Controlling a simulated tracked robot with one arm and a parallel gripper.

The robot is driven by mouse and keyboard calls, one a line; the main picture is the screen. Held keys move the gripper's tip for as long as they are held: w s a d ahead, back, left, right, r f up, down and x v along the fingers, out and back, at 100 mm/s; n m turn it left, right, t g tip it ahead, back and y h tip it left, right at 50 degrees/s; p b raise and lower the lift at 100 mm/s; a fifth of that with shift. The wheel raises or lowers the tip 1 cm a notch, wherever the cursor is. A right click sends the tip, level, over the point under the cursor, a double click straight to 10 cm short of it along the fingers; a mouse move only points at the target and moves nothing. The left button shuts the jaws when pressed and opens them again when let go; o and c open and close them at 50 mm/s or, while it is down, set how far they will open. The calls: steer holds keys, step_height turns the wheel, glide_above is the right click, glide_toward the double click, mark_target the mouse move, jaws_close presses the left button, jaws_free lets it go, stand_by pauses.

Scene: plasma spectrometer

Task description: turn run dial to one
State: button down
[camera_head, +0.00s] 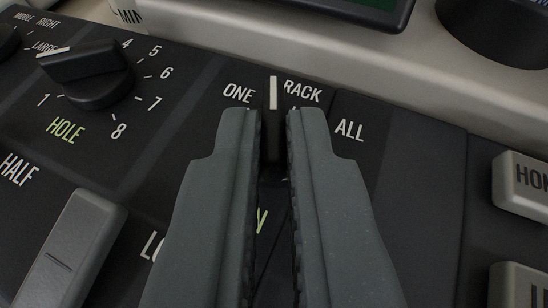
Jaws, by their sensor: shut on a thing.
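The run dial (273,115) is a black knob with a white pointer line, on a dark control panel. The labels ONE, RACK and ALL stand around it. Its white line points nearly straight up in the picture, between ONE and RACK. My gripper (273,125) has one finger on each side of the dial and is shut on it. The fingers hide most of the knob and most of the green label below it, of which only the end shows.
The HOLE dial (92,75), a black knob with numbers, is at the upper left. A grey rocker switch (72,250) is at the lower left. Pale buttons (522,184) line the right edge. A dark round part (495,28) and a screen edge (370,10) are at the top.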

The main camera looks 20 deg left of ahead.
steer(key=y+p, duration=0.1)
steer(key=p, duration=0.3)
steer(key=shift+d+r+n+g, duration=0.15)
steer(key=shift+n+g, duration=0.15)
steer(key=shift+n, duration=0.1)
steer(key=n+y+p, duration=0.1)
steer(key=p, duration=0.2)
steer(key=shift+w+p, duration=0.1)
steer(key=shift+p, duration=0.2)
steer(key=shift+d+n+g+y+p, duration=0.15)
steer(key=shift+n+g+y+p, duration=0.25)
steer(key=shift+p, duration=0.5)
steer(key=n+p, duration=0.1)
steer(key=n+g+y+p, duration=0.1)
steer(key=p, duration=0.1)
steer(key=shift+w+d+f+g+y, duration=0.15)
steer(key=shift+w+f+g+y, duration=0.05)
steer(key=shift+g+y, duration=0.1)
steer(key=shift+w+n+g+y+p, duration=0.1)
steer(key=shift+n+g+y+p, duration=0.2)
steer(key=shift+n+g+p, duration=0.1)
steer(key=c, duration=1.6)
jaws_free()
steer(key=shift+o, duration=0.2)
steer(key=shift+d+r, duration=0.1)
steer(key=shift+d, duration=0.1)
